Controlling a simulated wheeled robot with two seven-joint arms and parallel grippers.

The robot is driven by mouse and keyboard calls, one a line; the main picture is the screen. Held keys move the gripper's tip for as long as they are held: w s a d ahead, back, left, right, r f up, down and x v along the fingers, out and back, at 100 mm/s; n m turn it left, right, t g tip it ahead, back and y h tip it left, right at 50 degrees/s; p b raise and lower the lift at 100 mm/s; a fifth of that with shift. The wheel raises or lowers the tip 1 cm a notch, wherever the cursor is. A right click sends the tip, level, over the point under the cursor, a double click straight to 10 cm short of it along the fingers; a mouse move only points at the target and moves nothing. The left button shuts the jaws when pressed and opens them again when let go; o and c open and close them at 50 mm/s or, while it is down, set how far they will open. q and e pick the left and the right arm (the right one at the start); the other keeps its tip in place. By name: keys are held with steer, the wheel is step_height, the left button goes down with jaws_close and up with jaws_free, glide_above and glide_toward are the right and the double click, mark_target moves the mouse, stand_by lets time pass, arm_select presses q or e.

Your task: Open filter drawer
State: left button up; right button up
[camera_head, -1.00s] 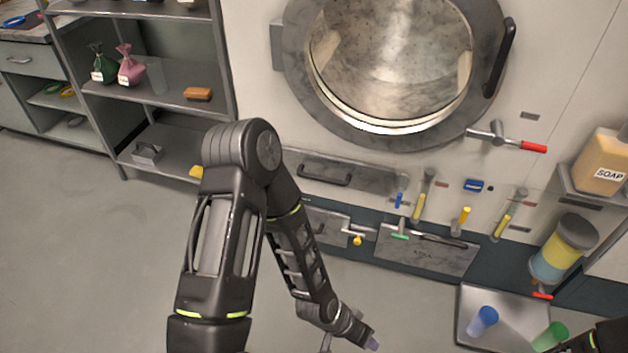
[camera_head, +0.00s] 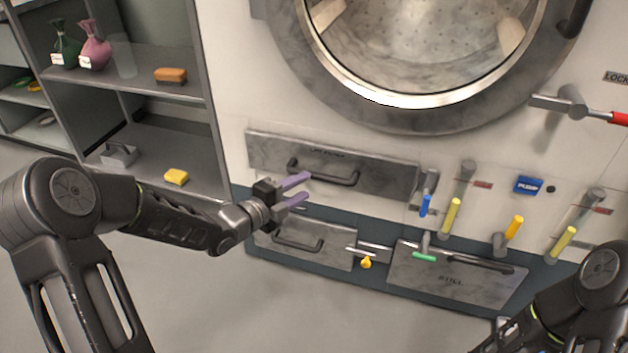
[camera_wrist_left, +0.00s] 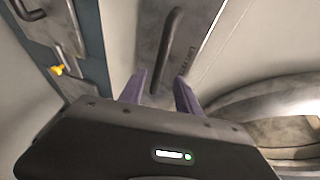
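The filter drawer (camera_head: 383,187) is a wide grey metal front below the round door, with lettering along its upper edge and a dark bar handle (camera_head: 340,179). It looks shut, flush with the panel. My left gripper (camera_head: 305,187) is open, its two purple fingers pointing at the left part of the handle. In the left wrist view the handle (camera_wrist_left: 168,45) runs away from between the open fingertips (camera_wrist_left: 160,80); I cannot tell whether they touch it. My right arm shows at the lower right of the head view, its gripper out of frame.
A lower drawer (camera_head: 300,242) and a panel with a green-tipped latch (camera_head: 425,257) lie below. Blue (camera_head: 425,205) and yellow levers (camera_head: 452,215) stand to the right. A shelf with a yellow sponge (camera_head: 176,177) is at the left. The floor in front is clear.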

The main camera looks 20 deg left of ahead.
mark_target(319, 179)
arm_select(q)
steer(key=shift+w+d+f, duration=0.25)
steer(key=shift+w+d, duration=0.05)
steer(key=shift+w, duration=0.15)
steer(key=b+x, duration=0.2)
steer(key=x, duration=0.4)
steer(key=shift+w+d, duration=0.1)
steer(key=shift+w, duration=0.25)
steer(key=shift+c, duration=0.3)
jaws_close()
stand_by(0.6)
